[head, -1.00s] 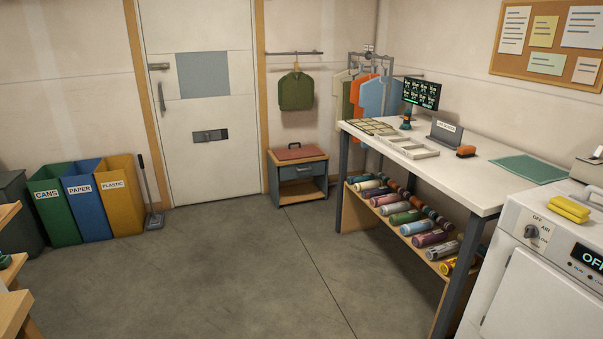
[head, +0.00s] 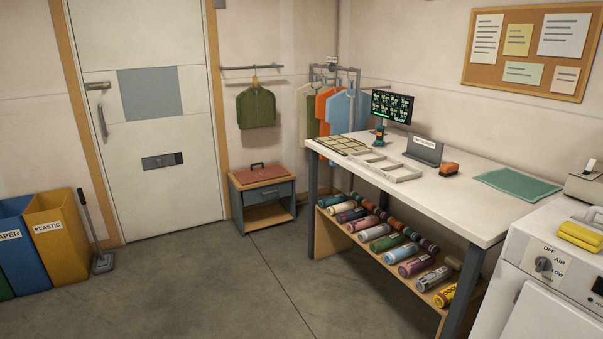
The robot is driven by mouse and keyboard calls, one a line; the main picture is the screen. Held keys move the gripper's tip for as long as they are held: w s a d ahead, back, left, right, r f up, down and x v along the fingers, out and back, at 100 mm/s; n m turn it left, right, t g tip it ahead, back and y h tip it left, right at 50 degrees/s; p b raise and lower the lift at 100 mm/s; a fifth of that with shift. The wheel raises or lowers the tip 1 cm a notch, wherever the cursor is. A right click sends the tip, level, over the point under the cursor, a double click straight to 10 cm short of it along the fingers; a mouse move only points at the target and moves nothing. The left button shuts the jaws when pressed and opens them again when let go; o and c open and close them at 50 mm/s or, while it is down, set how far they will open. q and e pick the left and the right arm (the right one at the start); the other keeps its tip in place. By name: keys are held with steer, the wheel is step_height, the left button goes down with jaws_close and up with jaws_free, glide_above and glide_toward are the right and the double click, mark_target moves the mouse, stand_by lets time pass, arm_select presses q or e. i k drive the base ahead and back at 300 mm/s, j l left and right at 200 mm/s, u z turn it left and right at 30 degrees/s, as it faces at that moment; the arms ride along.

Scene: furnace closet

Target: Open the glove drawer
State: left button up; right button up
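A small wooden cabinet with a grey drawer front (head: 268,193) stands on the floor against the back wall, to the right of the door. The drawer looks shut, and below it is an open shelf space. A reddish pad with a dark handle (head: 262,174) lies on the cabinet top. I cannot read a label on the drawer, so I cannot tell if it is the glove drawer. Neither of my grippers is in view.
A white worktable (head: 440,195) with rolls on its lower shelf stands right of the cabinet. A white machine (head: 535,290) is at the lower right. A yellow bin (head: 58,240) and a blue bin (head: 18,250) stand left. The floor (head: 215,285) before the cabinet is clear.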

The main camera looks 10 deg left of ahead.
mark_target(284, 190)
steer(key=i+j+u, duration=0.4)
steer(key=i, duration=0.45)
steer(key=i+u, duration=0.45)
steer(key=i, duration=1.55)
steer(key=i+j, duration=0.1)
steer(key=i, duration=1.1)
steer(key=i+l+z, duration=0.05)
